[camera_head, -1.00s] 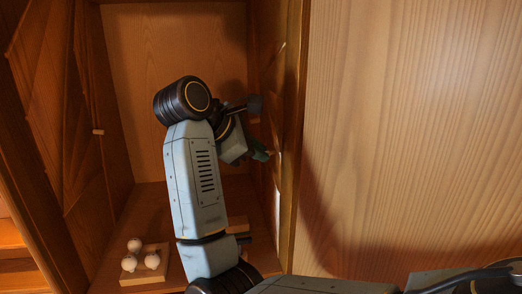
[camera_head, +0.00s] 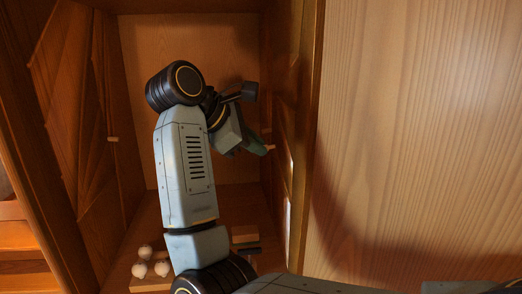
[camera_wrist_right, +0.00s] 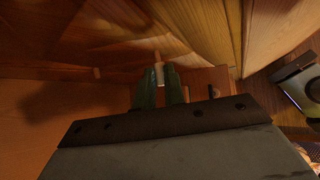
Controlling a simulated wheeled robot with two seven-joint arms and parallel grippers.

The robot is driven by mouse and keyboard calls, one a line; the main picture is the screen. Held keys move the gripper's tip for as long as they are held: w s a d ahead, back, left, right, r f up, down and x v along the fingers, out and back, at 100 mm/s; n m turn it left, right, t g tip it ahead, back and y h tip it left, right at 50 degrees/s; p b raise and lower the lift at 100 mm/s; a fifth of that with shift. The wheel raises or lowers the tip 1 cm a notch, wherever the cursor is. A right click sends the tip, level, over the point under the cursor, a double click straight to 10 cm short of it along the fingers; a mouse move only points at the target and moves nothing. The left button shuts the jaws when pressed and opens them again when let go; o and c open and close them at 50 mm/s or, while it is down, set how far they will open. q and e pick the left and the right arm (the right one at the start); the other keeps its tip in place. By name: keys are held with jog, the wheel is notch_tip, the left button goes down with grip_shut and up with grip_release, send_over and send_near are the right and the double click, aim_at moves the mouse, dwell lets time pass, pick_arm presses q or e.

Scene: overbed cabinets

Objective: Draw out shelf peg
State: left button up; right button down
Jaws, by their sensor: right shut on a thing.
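My right gripper (camera_head: 262,149) is inside the open cabinet, close to its right side wall (camera_head: 283,100). Its green fingers are shut on a small pale shelf peg (camera_head: 271,147). In the right wrist view the peg (camera_wrist_right: 159,75) shows between the two fingertips (camera_wrist_right: 160,82); its end points at the wood panel. I cannot tell whether that end still touches the wall. Another pale peg (camera_head: 113,139) sticks out of the left side wall. My left gripper is not in view.
Several white round things (camera_head: 150,265) sit on a small wooden board at the cabinet's bottom left. A wooden block (camera_head: 245,234) lies behind my arm. A broad wood panel (camera_head: 420,130) fills the right side.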

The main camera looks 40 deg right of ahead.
jog(key=a+r, duration=0.1)
jog(key=w+a+r, duration=0.1)
jog(key=r, duration=0.1)
dwell(0.4)
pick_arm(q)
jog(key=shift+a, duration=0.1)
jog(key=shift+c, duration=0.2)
